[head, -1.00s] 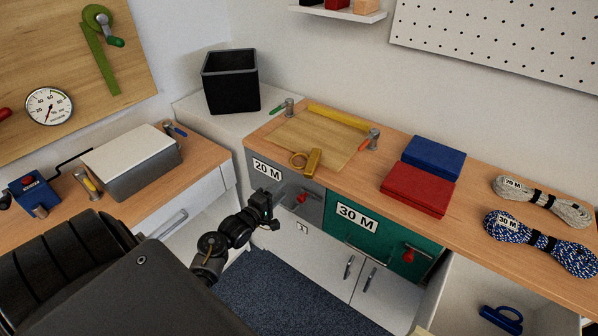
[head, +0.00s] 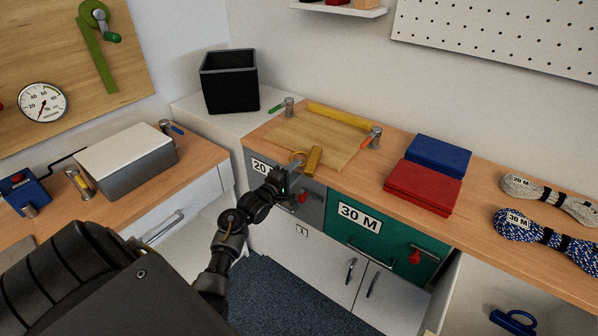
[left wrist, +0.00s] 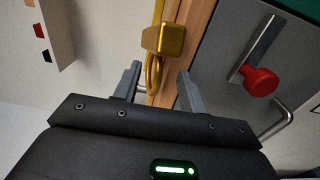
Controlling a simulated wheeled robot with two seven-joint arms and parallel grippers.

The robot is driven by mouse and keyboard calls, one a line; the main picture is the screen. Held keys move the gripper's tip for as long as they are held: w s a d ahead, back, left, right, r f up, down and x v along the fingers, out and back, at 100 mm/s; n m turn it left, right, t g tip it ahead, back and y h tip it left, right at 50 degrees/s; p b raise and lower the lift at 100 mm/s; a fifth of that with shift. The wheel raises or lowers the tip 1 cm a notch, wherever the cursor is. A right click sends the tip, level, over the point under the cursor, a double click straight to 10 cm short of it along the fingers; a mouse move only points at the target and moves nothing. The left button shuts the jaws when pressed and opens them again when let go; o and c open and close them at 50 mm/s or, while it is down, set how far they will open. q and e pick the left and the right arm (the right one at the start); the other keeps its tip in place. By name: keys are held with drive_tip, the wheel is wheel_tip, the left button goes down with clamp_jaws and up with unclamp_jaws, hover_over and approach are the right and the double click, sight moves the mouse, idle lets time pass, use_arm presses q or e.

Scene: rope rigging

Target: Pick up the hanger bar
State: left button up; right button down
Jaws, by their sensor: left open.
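A short gold bar (head: 313,160) with a ring at one end, which I take for the hanger bar, lies at the front edge of the wooden counter. In the left wrist view the gold bar (left wrist: 166,39) shows its blocky end, with its ring (left wrist: 151,75) between the fingers in the picture. My left gripper (head: 281,179) is just in front of the counter edge, close to the ring. In the left wrist view the left gripper (left wrist: 159,77) has its fingers apart, with no clear contact. My right gripper is out of view.
A long yellow strip (head: 340,117) lies along the back of a thin board (head: 310,135). Metal posts with coloured handles (head: 374,138) stand beside it. A grey drawer front with a red knob (head: 303,198) is just below the gripper. Red and blue boxes (head: 423,188) sit to the right.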

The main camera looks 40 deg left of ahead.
use_arm(q)
drive_tip(key=shift+w, duration=0.55)
clamp_jaws()
idle(0.5)
